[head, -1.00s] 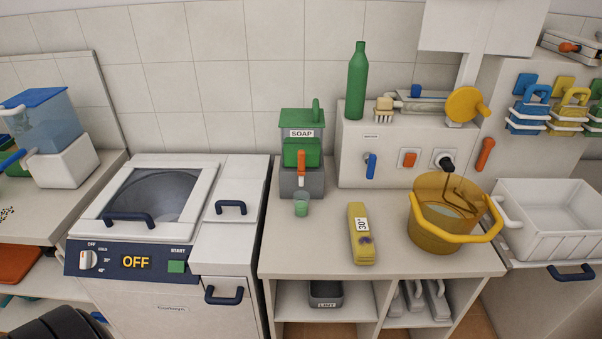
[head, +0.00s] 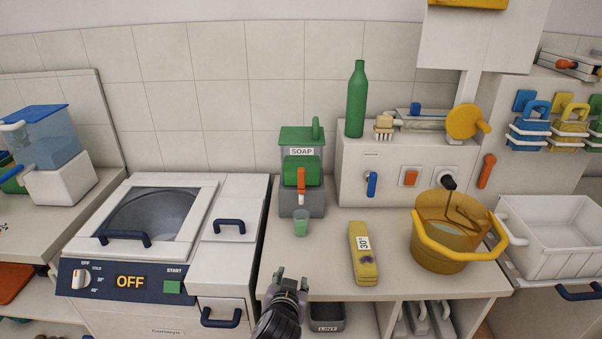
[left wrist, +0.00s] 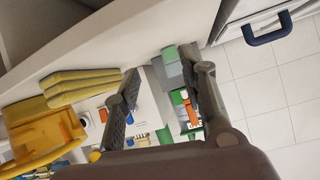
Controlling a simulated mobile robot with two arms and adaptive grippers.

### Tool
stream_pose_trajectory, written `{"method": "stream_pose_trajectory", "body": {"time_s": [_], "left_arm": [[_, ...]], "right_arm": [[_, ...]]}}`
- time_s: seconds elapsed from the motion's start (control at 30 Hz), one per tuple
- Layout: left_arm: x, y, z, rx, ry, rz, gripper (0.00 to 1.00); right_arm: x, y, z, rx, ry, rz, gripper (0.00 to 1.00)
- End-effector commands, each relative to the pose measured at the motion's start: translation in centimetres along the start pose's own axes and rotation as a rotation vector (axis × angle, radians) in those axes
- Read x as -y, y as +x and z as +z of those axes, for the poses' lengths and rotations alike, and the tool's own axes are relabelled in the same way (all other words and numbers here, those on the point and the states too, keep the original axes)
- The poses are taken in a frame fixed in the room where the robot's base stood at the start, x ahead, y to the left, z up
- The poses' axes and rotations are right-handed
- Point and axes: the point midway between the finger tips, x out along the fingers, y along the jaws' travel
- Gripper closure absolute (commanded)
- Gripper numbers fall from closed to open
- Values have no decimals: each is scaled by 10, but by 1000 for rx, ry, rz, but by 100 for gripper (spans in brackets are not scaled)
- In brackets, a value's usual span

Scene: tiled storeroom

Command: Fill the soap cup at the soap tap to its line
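The soap cup (head: 301,222), small and translucent green, stands on the counter just below the orange tap lever (head: 301,180) of the green and grey soap dispenser (head: 303,147). Its line and any soap level are too small to tell. My left gripper (head: 291,285) is at the counter's front edge, in front of the cup and apart from it. In the left wrist view its two fingers (left wrist: 165,88) are spread with nothing held; the cup (left wrist: 171,61) and dispenser (left wrist: 186,108) show beyond the gap. My right gripper is not in view.
A washer (head: 150,230) reading OFF is on the left. A green bottle (head: 356,98) stands on the box behind. The counter in front of the cup is clear.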

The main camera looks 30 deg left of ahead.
Motion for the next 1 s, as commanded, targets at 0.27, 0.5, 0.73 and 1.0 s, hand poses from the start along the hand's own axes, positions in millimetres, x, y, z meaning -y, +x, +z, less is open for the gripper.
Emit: {"method": "stream_pose_trajectory", "body": {"time_s": [0.27,0.5,0.73,1.0], "left_arm": [[14,17,-129,-372,-145,-98,62],[17,18,-175,-504,-178,-112,62],[22,45,-193,-505,-175,-112,62],[30,90,-217,-502,-177,-112,62]], "right_arm": [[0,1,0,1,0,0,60],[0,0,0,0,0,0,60],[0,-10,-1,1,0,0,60],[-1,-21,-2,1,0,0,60]]}}
